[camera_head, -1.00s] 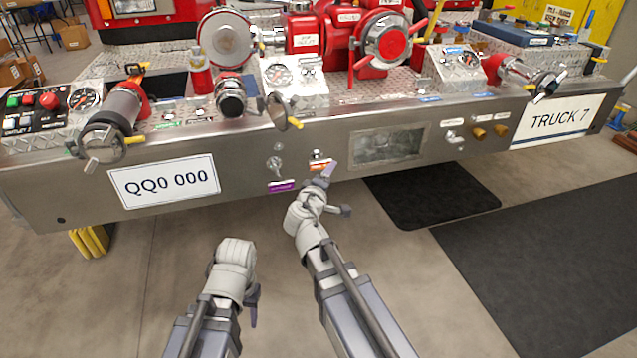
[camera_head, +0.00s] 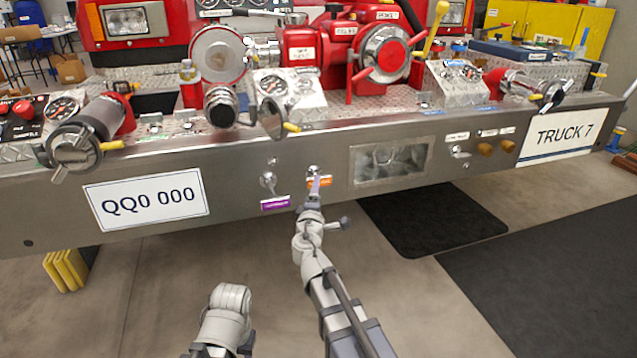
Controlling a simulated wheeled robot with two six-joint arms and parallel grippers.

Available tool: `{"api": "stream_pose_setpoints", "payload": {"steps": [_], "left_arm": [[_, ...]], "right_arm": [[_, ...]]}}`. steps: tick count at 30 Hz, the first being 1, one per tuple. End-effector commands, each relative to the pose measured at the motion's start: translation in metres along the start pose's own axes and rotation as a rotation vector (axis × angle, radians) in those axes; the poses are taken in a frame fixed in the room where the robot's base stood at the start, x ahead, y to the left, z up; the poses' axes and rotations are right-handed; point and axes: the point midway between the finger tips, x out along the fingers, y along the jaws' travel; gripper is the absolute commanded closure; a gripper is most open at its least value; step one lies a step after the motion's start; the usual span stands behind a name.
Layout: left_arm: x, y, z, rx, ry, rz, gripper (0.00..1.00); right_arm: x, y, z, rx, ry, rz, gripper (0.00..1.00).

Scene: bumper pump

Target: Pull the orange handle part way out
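The handle with the orange label (camera_head: 321,182) is a small metal pull (camera_head: 313,170) on the front face of the steel bumper panel, below the red pump. My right gripper (camera_head: 315,187) is right in front of it, with its fingertips overlapping the label in the picture. I cannot tell whether the fingers touch the pull, or whether they are open or shut. A similar metal pull with a purple label (camera_head: 275,203) is just to the left. My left arm is low at the bottom; its gripper (camera_head: 248,345) barely shows at the frame edge.
The steel bumper (camera_head: 235,165) spans the view, with a QQ0 000 plate (camera_head: 150,198) at left, a clear window (camera_head: 392,163) right of the pulls and a TRUCK 7 plate (camera_head: 562,131) at right. Dark mats (camera_head: 430,208) lie on the floor.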

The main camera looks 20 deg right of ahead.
Motion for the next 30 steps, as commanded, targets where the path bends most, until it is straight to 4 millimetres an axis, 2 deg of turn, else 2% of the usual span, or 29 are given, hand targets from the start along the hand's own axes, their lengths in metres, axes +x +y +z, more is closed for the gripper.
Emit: {"api": "stream_pose_setpoints", "payload": {"steps": [1, 10, 14, 21, 30], "left_arm": [[0.0, 0.0, 0.0, 0.0, 0.0, 0.0, 0.5], [0.0, 0.0, 0.0, 0.0, 0.0, 0.0, 0.5], [0.0, 0.0, 0.0, 0.0, 0.0, 0.0, 0.5], [0.0, 0.0, 0.0, 0.0, 0.0, 0.0, 0.5], [0.0, 0.0, 0.0, 0.0, 0.0, 0.0, 0.5]], "right_arm": [[0.01, 0.0, -0.001, 0.0, -0.001, 0.0, 0.3], [0.055, 0.0, -0.001, 0.001, 0.0, 0.0, 0.3], [0.062, 0.0, -0.001, 0.001, 0.0, 0.0, 0.3], [0.062, 0.0, 0.0, 0.001, 0.0, 0.0, 0.31], [0.061, 0.0, 0.0, 0.001, 0.0, 0.0, 0.65]]}}
